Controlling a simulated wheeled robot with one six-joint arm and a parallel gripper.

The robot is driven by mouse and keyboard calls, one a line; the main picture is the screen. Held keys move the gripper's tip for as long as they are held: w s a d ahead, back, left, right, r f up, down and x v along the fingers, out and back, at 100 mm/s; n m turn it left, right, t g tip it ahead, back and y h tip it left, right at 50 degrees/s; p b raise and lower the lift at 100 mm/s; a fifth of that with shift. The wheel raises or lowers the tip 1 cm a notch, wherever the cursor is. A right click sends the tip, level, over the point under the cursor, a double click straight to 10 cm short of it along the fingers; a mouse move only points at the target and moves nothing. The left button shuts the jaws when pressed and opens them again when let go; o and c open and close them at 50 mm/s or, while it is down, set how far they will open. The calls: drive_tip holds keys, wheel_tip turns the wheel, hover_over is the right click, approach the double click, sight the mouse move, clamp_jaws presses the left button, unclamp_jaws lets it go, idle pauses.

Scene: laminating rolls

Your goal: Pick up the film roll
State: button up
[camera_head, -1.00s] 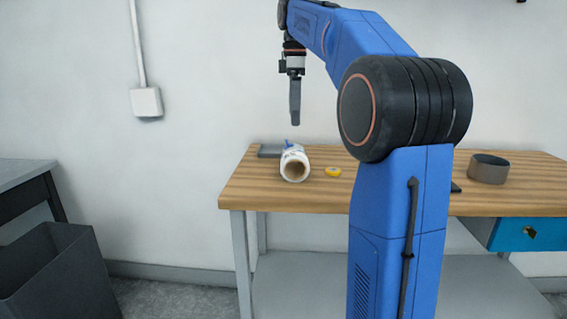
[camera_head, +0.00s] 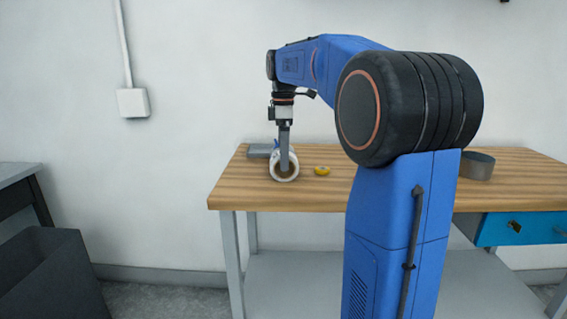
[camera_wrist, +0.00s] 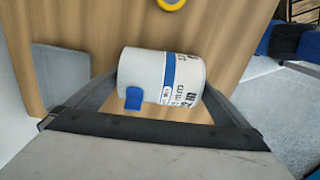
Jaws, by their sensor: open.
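The film roll (camera_head: 276,172) lies on its side on the wooden table (camera_head: 410,184), near its left end. It is white with a brown core hole facing the head camera. In the wrist view the film roll (camera_wrist: 140,68) shows a blue band, dark print and a blue tab. My gripper (camera_head: 285,168) points down at the roll in the head view and hides part of it. In the wrist view my gripper (camera_wrist: 155,88) is open, with one finger on each side of the roll. I cannot tell whether the fingers touch it.
A yellow ring (camera_head: 322,171) lies just right of the roll. A flat grey object (camera_head: 260,150) lies behind it. A grey round container (camera_head: 477,166) stands farther right. A dark bin (camera_head: 50,275) stands on the floor at left. The tabletop between ring and container is partly hidden by my arm.

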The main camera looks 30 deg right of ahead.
drive_tip(key=shift+f, duration=1.8)
drive_tip(key=c, duration=1.1)
wheel_tip(320, 180, up, 10)
drive_tip(key=shift+f, duration=0.25)
drive_tip(key=shift+r, duration=0.3)
drive_tip(key=shift+s, duration=0.15)
